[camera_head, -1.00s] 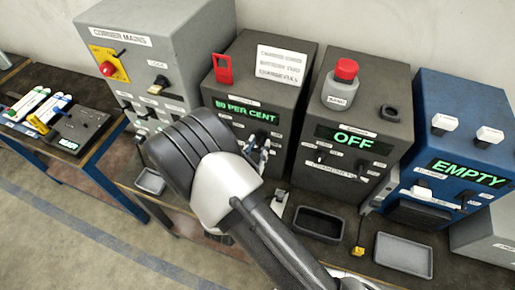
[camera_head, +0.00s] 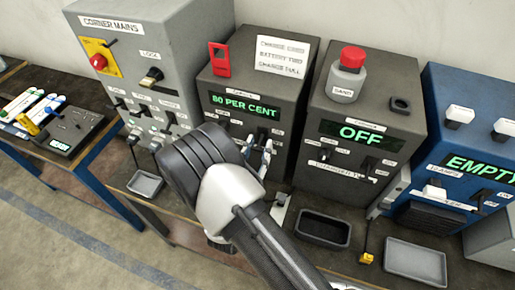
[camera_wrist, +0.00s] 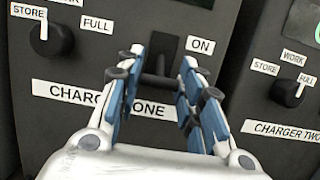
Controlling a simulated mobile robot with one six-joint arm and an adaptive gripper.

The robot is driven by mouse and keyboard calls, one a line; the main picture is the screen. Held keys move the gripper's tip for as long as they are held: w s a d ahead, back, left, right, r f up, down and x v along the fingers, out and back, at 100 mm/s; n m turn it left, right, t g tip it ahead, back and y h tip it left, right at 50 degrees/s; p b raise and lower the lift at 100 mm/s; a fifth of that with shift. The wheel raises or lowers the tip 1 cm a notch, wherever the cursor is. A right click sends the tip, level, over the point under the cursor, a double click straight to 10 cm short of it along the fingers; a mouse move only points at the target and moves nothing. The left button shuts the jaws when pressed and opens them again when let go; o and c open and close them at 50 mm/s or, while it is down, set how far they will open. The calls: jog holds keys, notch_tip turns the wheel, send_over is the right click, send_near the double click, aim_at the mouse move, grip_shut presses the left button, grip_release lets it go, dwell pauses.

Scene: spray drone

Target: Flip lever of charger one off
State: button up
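Charger one (camera_head: 285,97) is a dark grey box with a green display (camera_head: 245,105) reading 80 PER CENT. In the wrist view its label (camera_wrist: 75,100) is partly covered by my fingers. Its black lever (camera_wrist: 157,78) stands below a dark slot, left of a white ON label (camera_wrist: 200,46). My gripper (camera_wrist: 162,58) is open, with a blue-padded finger on either side of the lever; I cannot tell whether either touches it. In the head view my gripper (camera_head: 258,155) is at the front of charger one, and my wrist hides part of that front.
Charger two (camera_head: 390,90), its display reading OFF, stands close on the right with a red-topped can (camera_head: 348,75) on it. The corner mains box (camera_head: 150,40) is on the left. A dark tray (camera_head: 323,230) and a grey tray (camera_head: 415,262) lie in front.

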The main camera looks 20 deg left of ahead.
jog(key=shift+o, duration=1.4)
jog(key=shift+r, duration=0.1)
jog(key=shift+s, duration=0.1)
jog(key=v, duration=1.2)
jog(key=shift+r, duration=0.1)
